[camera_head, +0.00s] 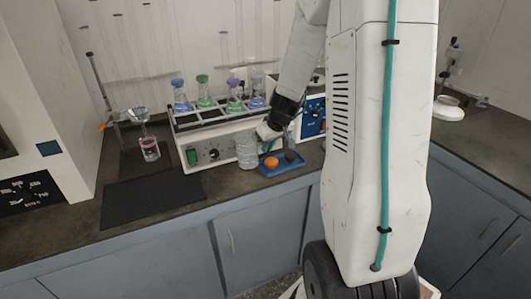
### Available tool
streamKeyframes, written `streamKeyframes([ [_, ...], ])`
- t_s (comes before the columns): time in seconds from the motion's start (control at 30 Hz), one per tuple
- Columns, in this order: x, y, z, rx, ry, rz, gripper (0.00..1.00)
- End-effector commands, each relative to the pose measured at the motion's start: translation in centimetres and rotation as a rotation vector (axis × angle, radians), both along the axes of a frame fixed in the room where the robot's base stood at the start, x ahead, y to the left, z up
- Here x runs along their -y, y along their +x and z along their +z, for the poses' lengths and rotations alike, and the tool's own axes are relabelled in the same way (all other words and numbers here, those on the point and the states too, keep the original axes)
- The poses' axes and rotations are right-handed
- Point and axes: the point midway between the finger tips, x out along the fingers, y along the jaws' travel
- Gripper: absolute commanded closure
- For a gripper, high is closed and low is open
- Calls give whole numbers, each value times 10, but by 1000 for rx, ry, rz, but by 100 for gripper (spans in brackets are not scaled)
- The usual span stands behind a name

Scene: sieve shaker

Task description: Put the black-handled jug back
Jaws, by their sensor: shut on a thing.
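A clear, ribbed jug (246,151) stands upright, or very nearly so, in front of the white shaker unit, left of the blue tray. My gripper (264,133) is at the jug's upper right side and shut on it. The jug's handle is not clear to see, as the gripper covers that side. I cannot tell whether the jug's base touches the counter.
A blue tray (299,166) with an orange ball (271,162) and a dark lump (290,157) lies right of the jug. The white unit (222,161) holds several coloured flasks. A black mat (152,200) lies bare at left. A stand with a glass of pink liquid (150,151) is behind it.

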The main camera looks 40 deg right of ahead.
Motion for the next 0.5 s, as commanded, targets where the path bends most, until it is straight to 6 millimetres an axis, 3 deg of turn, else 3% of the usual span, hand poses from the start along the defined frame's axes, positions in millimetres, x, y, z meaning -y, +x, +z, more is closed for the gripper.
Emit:
streamKeyframes([
  [0.17, -1, 15, -2, 1, 0, 1, 100],
  [0.5, -1, 13, -35, -1, 1, -3, 100],
])
